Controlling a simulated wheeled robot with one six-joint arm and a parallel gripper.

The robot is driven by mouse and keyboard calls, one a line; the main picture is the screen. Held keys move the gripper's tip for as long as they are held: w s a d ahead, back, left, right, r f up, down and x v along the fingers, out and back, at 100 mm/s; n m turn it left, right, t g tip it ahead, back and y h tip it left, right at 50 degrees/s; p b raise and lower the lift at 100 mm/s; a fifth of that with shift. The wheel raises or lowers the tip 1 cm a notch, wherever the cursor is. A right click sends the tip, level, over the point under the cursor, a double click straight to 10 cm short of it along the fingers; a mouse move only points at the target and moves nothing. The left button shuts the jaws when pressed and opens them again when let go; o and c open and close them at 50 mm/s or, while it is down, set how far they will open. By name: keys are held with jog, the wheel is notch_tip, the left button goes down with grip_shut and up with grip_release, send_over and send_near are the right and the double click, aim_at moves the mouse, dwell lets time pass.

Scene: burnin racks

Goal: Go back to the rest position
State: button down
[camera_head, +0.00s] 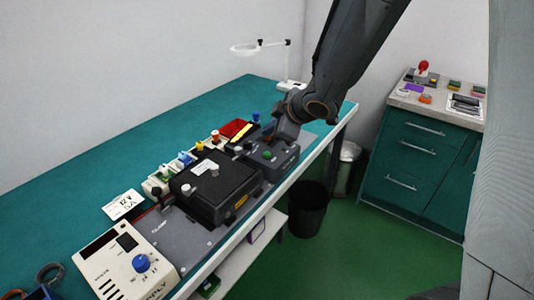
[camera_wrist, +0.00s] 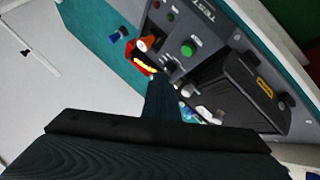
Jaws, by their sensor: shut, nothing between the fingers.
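My gripper (camera_head: 284,134) is at the end of my dark arm, low over the back end of the grey test box (camera_head: 272,160) with a green button. In the wrist view its dark fingers (camera_wrist: 160,92) are together and hold nothing, pointing towards the test panel (camera_wrist: 196,22). I cannot tell whether the fingertips touch anything.
A black box (camera_head: 215,188) sits on a grey fixture on the teal bench (camera_head: 70,178). A cream power supply (camera_head: 122,262) stands at the near end. A black bin (camera_head: 307,210) stands on the floor by a teal cabinet (camera_head: 412,165).

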jog(key=shift+d, duration=0.1)
jog(key=s+d+f+m+g+h, duration=0.2)
jog(key=s+d+m+h, duration=0.45)
jog(key=d, duration=0.65)
jog(key=s+d+f+m+g, duration=0.1)
jog(key=s+m+g, duration=0.1)
jog(key=s+m, duration=0.2)
jog(key=s+d+f+m+g+y+b, duration=0.1)
jog(key=s+m, duration=0.4)
jog(key=s, duration=0.6)
jog(key=shift+d+f+g, duration=0.3)
jog(key=shift+d+g, duration=0.25)
jog(key=shift+g, duration=0.05)
